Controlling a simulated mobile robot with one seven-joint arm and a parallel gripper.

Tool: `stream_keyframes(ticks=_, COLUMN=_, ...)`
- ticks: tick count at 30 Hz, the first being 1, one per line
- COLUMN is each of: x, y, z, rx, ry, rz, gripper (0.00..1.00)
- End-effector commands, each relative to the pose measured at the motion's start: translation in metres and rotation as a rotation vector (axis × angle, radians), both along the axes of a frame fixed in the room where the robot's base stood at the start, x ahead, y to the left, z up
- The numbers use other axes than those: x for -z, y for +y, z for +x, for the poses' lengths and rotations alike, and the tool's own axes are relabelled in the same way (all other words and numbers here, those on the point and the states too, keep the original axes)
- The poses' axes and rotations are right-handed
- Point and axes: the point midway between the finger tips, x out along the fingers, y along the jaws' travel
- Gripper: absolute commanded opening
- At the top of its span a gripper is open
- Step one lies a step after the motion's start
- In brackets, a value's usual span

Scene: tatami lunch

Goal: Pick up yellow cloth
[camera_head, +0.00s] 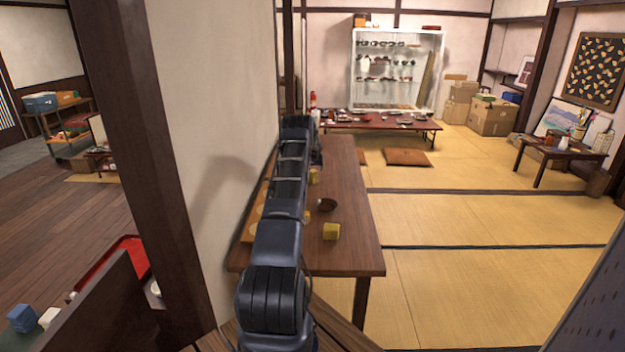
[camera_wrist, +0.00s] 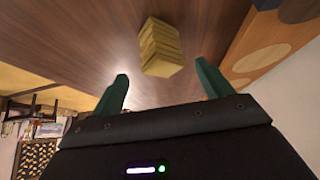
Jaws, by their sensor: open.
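A yellow folded, block-shaped cloth (camera_wrist: 160,48) lies on the brown table in the wrist view. It is just beyond my gripper (camera_wrist: 162,76), in line with the gap between the two green fingers. The fingers are open and apart, with nothing between them. In the head view, one yellow folded piece (camera_head: 331,231) lies near the table's front right, and another (camera_head: 314,176) lies farther back beside my arm. I cannot tell for sure which one the wrist view shows. My arm hides part of the table.
The narrow wooden table (camera_head: 352,205) stands along a white wall (camera_head: 215,120). A dark bowl (camera_head: 327,204) is on it. A wooden board with round patches (camera_wrist: 255,50) lies beside the cloth.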

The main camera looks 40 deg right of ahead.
Motion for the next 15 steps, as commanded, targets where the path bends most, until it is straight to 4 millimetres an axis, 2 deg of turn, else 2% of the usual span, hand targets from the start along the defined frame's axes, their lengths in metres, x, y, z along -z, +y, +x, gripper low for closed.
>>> stream_keyframes(ticks=11, x=0.017, y=-0.007, z=0.008, rx=0.000, ry=0.001, rz=0.001, gripper=0.78)
stream_keyframes(ticks=15, x=0.029, y=-0.011, z=0.015, rx=0.000, ry=0.001, rz=0.001, gripper=0.78)
